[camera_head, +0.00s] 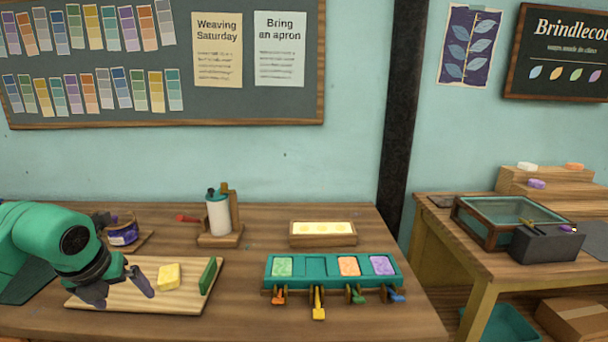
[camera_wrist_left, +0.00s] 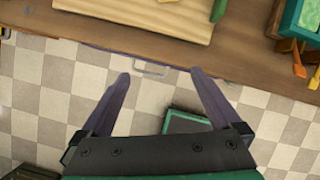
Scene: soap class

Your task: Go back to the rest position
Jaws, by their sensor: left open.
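My left gripper (camera_head: 122,290) is open and empty above the left part of the wooden board (camera_head: 140,272) in the head view. In the left wrist view its two dark fingers (camera_wrist_left: 158,78) are spread, with the table edge and checkered floor beyond them. A yellow soap block (camera_head: 169,277) lies on the board to the right of the fingers, apart from them. A green bar (camera_head: 208,276) stands at the board's right end. My right gripper shows in neither view.
A teal tray (camera_head: 316,262) holds green, orange and purple blocks, with one empty slot and colored levers in front. A wooden box (camera_head: 323,239) with pale yellow pieces and a white bottle (camera_head: 218,215) stand behind. A second table (camera_head: 440,222) stands at right.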

